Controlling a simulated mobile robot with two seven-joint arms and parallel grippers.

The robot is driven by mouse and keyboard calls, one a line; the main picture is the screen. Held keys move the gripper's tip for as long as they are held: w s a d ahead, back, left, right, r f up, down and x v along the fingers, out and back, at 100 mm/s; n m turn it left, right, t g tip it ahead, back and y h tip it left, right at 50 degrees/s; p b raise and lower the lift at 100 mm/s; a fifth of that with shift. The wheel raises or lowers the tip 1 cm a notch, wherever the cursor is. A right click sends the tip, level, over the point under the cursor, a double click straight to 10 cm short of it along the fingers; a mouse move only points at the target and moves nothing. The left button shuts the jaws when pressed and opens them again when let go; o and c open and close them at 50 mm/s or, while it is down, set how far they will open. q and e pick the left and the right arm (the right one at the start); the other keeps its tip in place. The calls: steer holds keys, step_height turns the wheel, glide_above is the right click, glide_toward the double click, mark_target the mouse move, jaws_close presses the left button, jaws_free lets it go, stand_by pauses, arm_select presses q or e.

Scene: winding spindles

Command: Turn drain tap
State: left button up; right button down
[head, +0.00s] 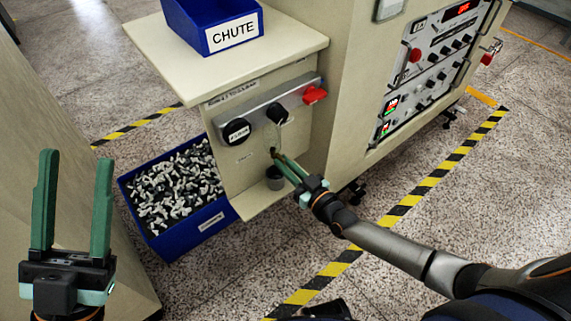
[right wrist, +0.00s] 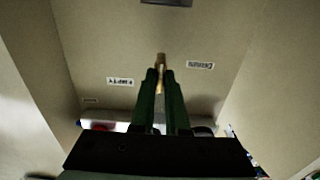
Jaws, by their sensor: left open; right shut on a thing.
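The drain tap (right wrist: 161,62) is a small brass-coloured piece on the beige panel, between two small white labels (right wrist: 120,82) in the right wrist view. My right gripper (right wrist: 161,82) is shut on it, with its green fingers on either side of the tap's handle. In the head view my right gripper (head: 275,156) reaches in from the right to the panel below the grey bar, and the fingers mostly hide the tap. My left gripper (head: 73,200) is open and empty at the far left, fingers pointing up, away from the panel.
A dark grey cup (head: 275,184) stands below the tap. A blue bin (head: 150,226) of small parts stands left on the floor. A blue chute box (head: 212,38) sits on the shelf.

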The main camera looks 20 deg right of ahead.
steer(key=shift+m, duration=0.3)
steer(key=m+b, duration=0.1)
steer(key=m, duration=0.4)
steer(key=m+b, duration=0.1)
steer(key=m, duration=0.5)
steer(key=m+b, duration=0.2)
steer(key=m, duration=0.4)
steer(key=shift+d+f, duration=0.2)
steer(key=shift+f, duration=0.05)
steer(key=shift+m, duration=0.3)
steer(key=c, duration=0.9)
jaws_free()
steer(key=p+v, duration=0.2)
steer(key=v, duration=1)
steer(key=shift+s+d+r+p, duration=0.1)
steer(key=shift+s+p, duration=0.1)
steer(key=shift+p, duration=0.2)
